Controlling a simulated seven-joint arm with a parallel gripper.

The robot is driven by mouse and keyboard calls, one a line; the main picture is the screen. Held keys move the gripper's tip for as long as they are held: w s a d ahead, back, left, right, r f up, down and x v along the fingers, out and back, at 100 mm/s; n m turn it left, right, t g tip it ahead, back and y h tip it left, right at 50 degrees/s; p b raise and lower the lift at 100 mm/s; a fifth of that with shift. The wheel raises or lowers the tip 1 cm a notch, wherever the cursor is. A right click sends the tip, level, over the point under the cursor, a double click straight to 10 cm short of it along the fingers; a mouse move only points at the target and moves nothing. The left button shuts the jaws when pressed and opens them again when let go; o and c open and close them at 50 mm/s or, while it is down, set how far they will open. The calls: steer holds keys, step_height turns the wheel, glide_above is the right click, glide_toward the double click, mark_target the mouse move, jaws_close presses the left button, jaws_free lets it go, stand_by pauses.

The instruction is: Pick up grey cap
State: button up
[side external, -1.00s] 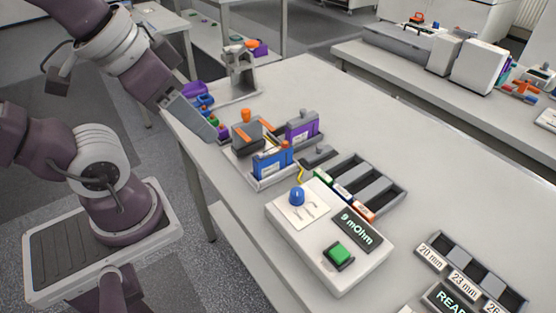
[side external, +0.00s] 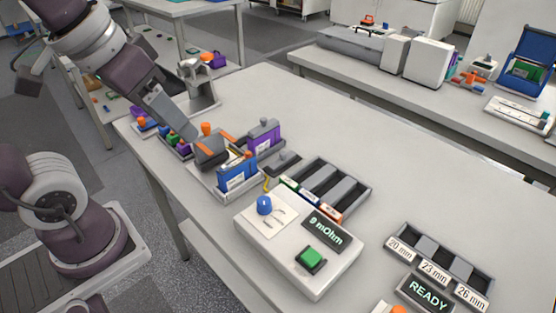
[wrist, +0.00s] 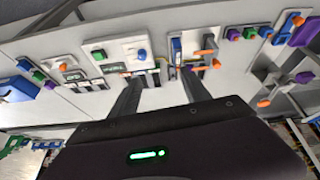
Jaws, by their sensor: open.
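A small grey cap (side external: 265,122) sits on top of a purple block (side external: 263,138) at the back right of a light grey tray (side external: 222,189) in the side external view. My gripper (side external: 194,136) is over the left side of that tray, left of the cap and apart from it. In the wrist view its two fingers (wrist: 160,74) are spread, with nothing held between them. I cannot pick out the grey cap surely in the wrist view.
The tray also holds a blue block (side external: 238,174) and a dark block with orange strips (side external: 210,151). An orange knob (side external: 207,128) stands behind. A meter box (side external: 296,260) and slotted rack (side external: 345,191) are to the right.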

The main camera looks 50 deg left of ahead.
steer(key=w+a+n+g, duration=0.1)
steer(key=w+n+g, duration=0.15)
steer(key=w, duration=0.95)
steer(key=n+g, duration=0.3)
steer(key=n, duration=0.2)
glide_above(283, 153)
steer(key=shift+t, duration=0.25)
steer(key=f, duration=1.7)
steer(key=shift+w+a+f, duration=0.1)
steer(key=shift+w+f, duration=0.2)
steer(key=shift+f, duration=0.05)
steer(key=shift+n, duration=0.25)
steer(key=f, duration=0.8)
steer(key=shift+s, duration=0.25)
steer(key=shift+r, duration=0.1)
jaws_close()
